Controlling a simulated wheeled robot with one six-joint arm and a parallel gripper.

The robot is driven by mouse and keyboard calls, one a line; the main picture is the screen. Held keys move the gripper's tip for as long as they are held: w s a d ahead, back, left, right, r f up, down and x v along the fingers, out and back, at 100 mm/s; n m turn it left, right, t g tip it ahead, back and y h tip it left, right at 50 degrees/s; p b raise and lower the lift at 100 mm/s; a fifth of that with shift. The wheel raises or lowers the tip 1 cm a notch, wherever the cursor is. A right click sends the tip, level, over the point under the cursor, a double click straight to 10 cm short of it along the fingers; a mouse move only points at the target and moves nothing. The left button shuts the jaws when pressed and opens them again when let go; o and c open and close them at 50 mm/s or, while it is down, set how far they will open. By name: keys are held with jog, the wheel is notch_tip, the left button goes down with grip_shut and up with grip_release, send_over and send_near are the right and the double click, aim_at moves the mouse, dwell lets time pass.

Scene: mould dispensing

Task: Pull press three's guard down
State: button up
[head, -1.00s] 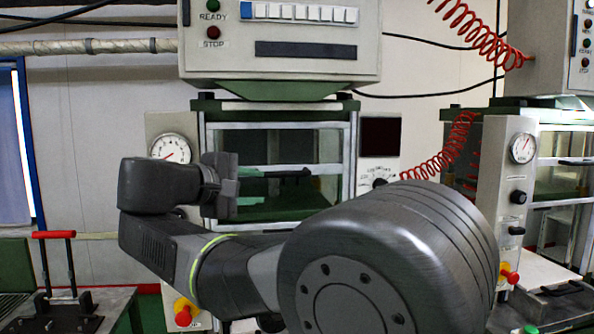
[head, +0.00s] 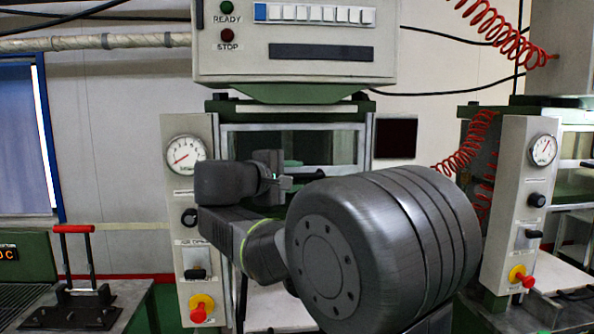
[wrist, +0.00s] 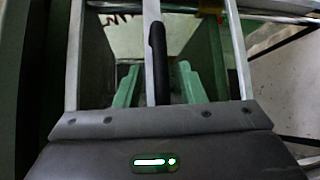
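Press three's guard is a silver-framed clear panel (head: 293,127) on the front of the middle press. In the wrist view its rails (wrist: 241,60) run up the picture, and a dark bar handle (wrist: 157,62) lies along the middle rail. My gripper (head: 284,183) is in front of the guard in the head view, and the handle there is mostly hidden by it. In the wrist view the handle is straight ahead, close to the gripper's body. Whether the fingers touch or clasp the handle does not show clearly.
A control box (head: 295,40) hangs above the guard. A gauge post (head: 190,215) with a red knob stands left of the press. Another gauge post (head: 520,190) stands right, with a coiled red hose (head: 478,130). A red-handled tool (head: 76,262) is on the left table.

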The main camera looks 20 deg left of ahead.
jog(key=shift+w+d+f, duration=0.1)
jog(key=shift+w+d, duration=0.1)
jog(key=shift+w, duration=0.45)
grip_shut()
jog(key=shift+f, duration=0.1)
notch_tip(320, 180, down, 26)
jog(key=b, duration=2.2)
jog(key=shift+f+b, duration=0.15)
jog(key=shift+b, duration=0.15)
jog(key=shift+f, duration=0.1)
grip_release()
